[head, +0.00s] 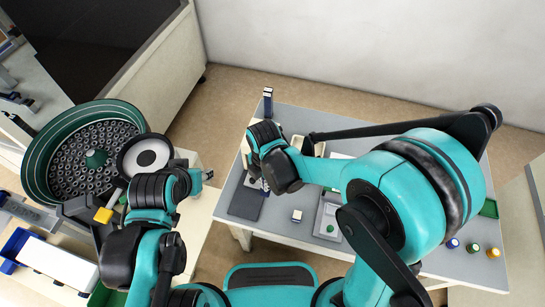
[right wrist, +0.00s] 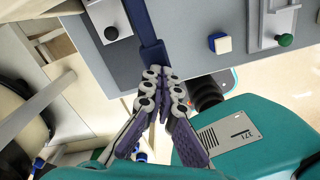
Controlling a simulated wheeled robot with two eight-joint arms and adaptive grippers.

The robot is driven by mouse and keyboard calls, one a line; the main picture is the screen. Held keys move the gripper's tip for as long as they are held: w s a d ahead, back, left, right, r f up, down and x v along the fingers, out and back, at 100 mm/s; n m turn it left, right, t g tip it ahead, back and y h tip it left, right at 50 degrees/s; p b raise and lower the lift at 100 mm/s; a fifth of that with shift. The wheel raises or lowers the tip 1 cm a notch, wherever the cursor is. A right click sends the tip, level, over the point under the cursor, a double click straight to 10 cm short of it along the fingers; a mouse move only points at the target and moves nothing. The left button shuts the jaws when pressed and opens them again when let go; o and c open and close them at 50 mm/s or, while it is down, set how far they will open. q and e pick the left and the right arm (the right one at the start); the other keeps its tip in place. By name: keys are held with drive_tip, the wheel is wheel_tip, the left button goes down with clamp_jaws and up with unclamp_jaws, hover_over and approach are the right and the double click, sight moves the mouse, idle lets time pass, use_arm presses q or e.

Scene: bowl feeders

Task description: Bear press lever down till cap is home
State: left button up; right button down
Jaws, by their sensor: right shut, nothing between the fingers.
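In the right wrist view my right gripper (right wrist: 165,80) is shut and empty, its fingertips together. A dark blue bar (right wrist: 150,30), which looks like the press lever, runs from the top edge down to just beyond the fingertips. I cannot tell whether they touch it. In the head view my right wrist covers the press area at the table's left side, and only a blue upright part (head: 267,100) shows behind it. The cap cannot be made out. My left gripper (head: 206,174) is by the feeder, its fingers too small to read.
A green bowl feeder (head: 40,165) stands at the left. On the grey table (head: 285,232) are a dark slab (head: 246,203), a small blue-and-white block (head: 297,215) and a grey fixture with a green knob (head: 330,228). Several small coloured-top pieces (head: 472,248) stand at the right.

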drive_tip(key=shift+s+f+b, duration=0.15)
drive_tip(key=shift+f+b, duration=0.55)
drive_tip(key=shift+f, duration=0.1)
idle(0.9)
wheel_tip(320, 180, up, 14)
drive_tip(key=p, duration=1.1)
idle(0.4)
drive_tip(key=shift+r, duration=0.1)
idle(0.4)
drive_tip(key=s+d+m+t+b, duration=0.1)
drive_tip(key=d+m+t+b, duration=0.2)
drive_tip(key=d+m, duration=0.6)
drive_tip(key=s+d+r+m+t+b, duration=0.1)
drive_tip(key=d+m+t+b, duration=0.3)
drive_tip(key=m, duration=1.3)
drive_tip(key=s+d+b, duration=0.1)
drive_tip(key=d+b, duration=0.2)
drive_tip(key=d, duration=0.2)
drive_tip(key=shift+s+r, duration=0.2)
drive_tip(key=shift+s, duration=0.1)
